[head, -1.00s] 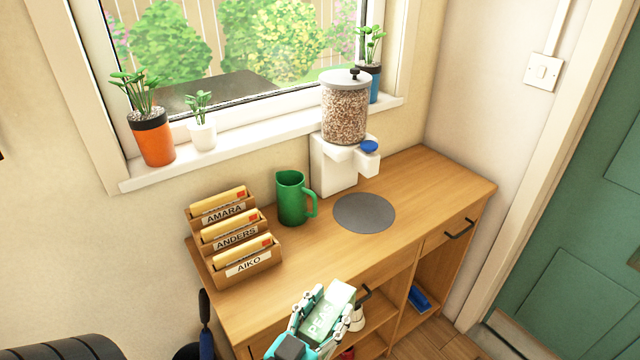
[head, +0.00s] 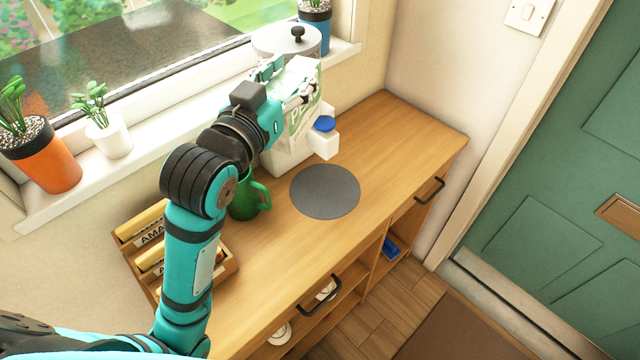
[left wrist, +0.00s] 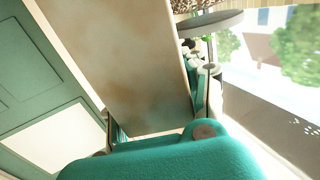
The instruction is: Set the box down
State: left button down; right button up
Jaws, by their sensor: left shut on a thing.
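My left gripper (head: 292,92) is shut on a pale green and white box (head: 302,78) and holds it up in front of the seed dispenser. In the left wrist view the box (left wrist: 125,62) is a large brownish panel between the fingers. The dispenser's grey lid (head: 290,40) and white base (head: 285,160) show around the gripper; its clear jar is mostly hidden. The gap between box and dispenser cannot be told. A grey round mat (head: 325,191) lies bare on the wooden cabinet top (head: 400,145). My right gripper is not in view.
A green jug (head: 250,200) and letter racks (head: 150,250) stand partly behind my left arm. Potted plants, one orange (head: 45,160) and one white (head: 108,138), line the windowsill. The cabinet top right of the mat is clear. A green door (head: 540,200) is at the right.

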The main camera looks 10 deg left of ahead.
aim_at(293, 127)
pick_arm(q)
jog(key=shift+w+r, duration=0.1)
jog(key=shift+r, duration=0.15)
notch_tip(293, 127, down, 10)
jog(key=shift+a+f+b, duration=0.1)
jog(key=shift+b, duration=1)
notch_tip(293, 127, down, 17)
jog(key=b, duration=0.1)
jog(key=shift+f+b, duration=0.2)
jog(key=shift+b, duration=0.2)
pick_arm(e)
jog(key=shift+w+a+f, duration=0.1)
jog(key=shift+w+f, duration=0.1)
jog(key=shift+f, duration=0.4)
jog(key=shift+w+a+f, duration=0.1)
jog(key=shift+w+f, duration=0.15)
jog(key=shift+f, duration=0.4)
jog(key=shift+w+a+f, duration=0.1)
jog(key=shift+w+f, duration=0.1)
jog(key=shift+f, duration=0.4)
pick_arm(q)
jog(key=c, duration=1.1)
grip_release()
jog(key=shift+f, duration=0.2)
jog(key=shift+o, duration=0.5)
